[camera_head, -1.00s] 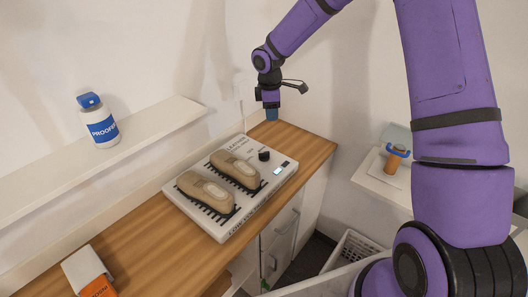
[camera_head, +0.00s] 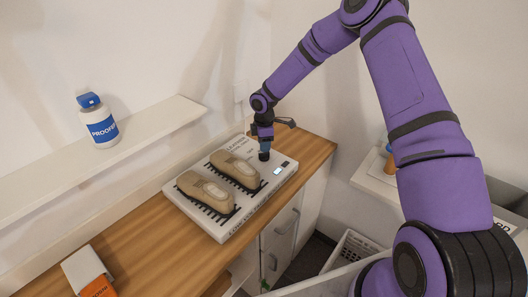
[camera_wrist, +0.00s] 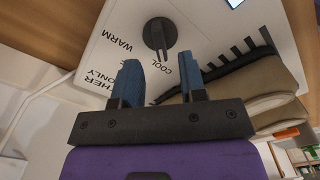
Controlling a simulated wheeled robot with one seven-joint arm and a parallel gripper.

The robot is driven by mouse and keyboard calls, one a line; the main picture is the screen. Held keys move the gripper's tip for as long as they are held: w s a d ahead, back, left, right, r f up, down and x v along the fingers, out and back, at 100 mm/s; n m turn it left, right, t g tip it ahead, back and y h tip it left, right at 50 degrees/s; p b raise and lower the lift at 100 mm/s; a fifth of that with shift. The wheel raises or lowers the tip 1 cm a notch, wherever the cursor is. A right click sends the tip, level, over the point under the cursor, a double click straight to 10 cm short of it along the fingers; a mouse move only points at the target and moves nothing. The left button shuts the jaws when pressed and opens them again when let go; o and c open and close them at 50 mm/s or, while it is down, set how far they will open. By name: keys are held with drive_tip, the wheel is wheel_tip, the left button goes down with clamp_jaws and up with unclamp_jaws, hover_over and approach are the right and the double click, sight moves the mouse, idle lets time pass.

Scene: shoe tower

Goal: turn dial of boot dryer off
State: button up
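The boot dryer (camera_head: 222,232) is a flat white unit on the wooden counter, with two tan shoes (camera_head: 206,190) on its black racks. Its black dial (camera_wrist: 160,34) shows in the wrist view, with a raised grip bar and the words WARM and COOL beside it. In the head view the dial (camera_head: 264,156) is partly hidden under my gripper. My gripper (camera_head: 265,143) points down just above the dial. In the wrist view my gripper (camera_wrist: 160,80) has its two blue fingers apart and nothing between them; the dial lies beyond the fingertips.
A small lit display (camera_head: 278,171) sits beside the dial. A white bottle with blue cap (camera_head: 101,126) stands on the wall shelf (camera_head: 150,133). An orange and white box (camera_head: 90,275) lies at the counter's front left. A white basket (camera_head: 352,248) is below right.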

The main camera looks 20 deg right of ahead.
sight(264, 155)
drive_tip(key=shift+f, duration=2.05)
clamp_jaws()
